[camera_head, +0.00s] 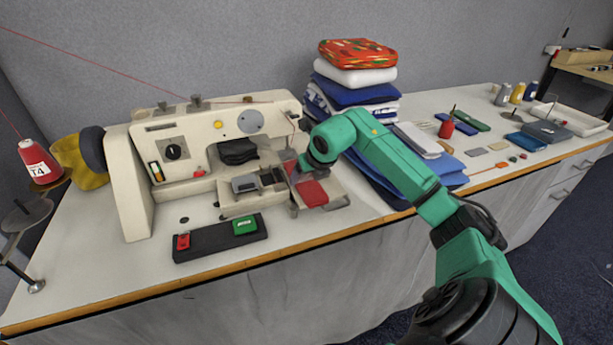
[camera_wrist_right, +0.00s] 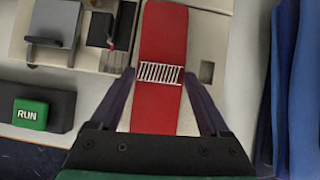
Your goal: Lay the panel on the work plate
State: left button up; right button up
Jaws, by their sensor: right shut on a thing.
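The red panel (camera_head: 312,193) is a long strip with a band of white stitches across it in the right wrist view (camera_wrist_right: 162,30). My right gripper (camera_wrist_right: 159,77) is shut on it, with a finger along each side. The panel is over the pale work plate (camera_wrist_right: 207,40) at the right end of the sewing machine's bed; I cannot tell whether it touches the plate. In the head view my right gripper (camera_head: 292,178) is partly hidden beside the machine. My left gripper is not in view.
The cream sewing machine (camera_head: 135,180) stands left of the panel. A black box with a green RUN button (camera_head: 245,224) and a red button (camera_head: 183,241) lies in front. Folded cloths (camera_head: 355,95) are stacked behind my right arm. Small items lie on the table's right part.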

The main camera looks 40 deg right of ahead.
jog(key=o, duration=1)
jog(key=shift+o, duration=1.2)
jog(key=shift+f, duration=0.1)
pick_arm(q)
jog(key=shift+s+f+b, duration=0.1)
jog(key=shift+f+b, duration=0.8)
pick_arm(e)
jog(key=v, duration=1.2)
